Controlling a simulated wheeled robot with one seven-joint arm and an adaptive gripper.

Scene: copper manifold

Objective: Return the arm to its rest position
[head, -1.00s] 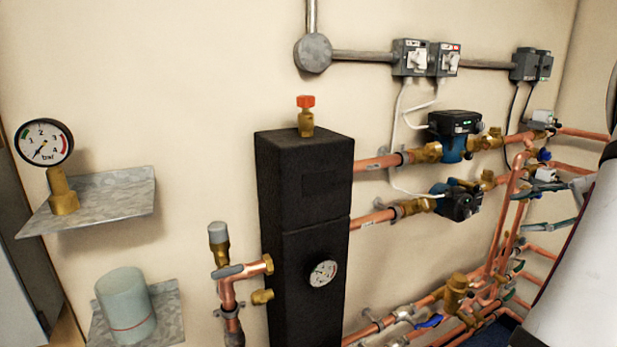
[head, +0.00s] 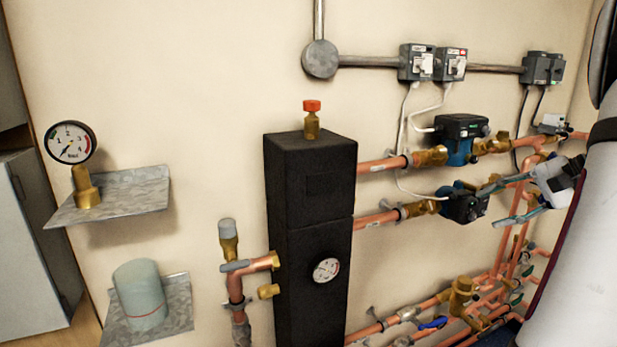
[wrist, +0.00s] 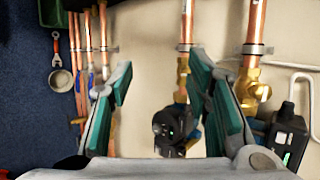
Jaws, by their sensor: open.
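My gripper (head: 490,206) is at the right of the head view, with its teal-padded fingers pointing left in front of the copper pipes. The wrist view shows my gripper (wrist: 160,100) open, with its two fingers spread wide and nothing held. Between the fingers, beyond them, a dark pump (wrist: 172,130) shows on a vertical-looking pipe. In the head view the lower pump (head: 462,204) is just left of the fingers; I cannot tell the gap in depth. My white arm covers the right edge of the head view.
Copper pipes (head: 375,221) run from the black manifold block (head: 305,185) to the pumps. A pressure gauge (head: 70,142) stands on a metal shelf (head: 135,185). A grey-green cup (head: 140,292) stands on a lower shelf.

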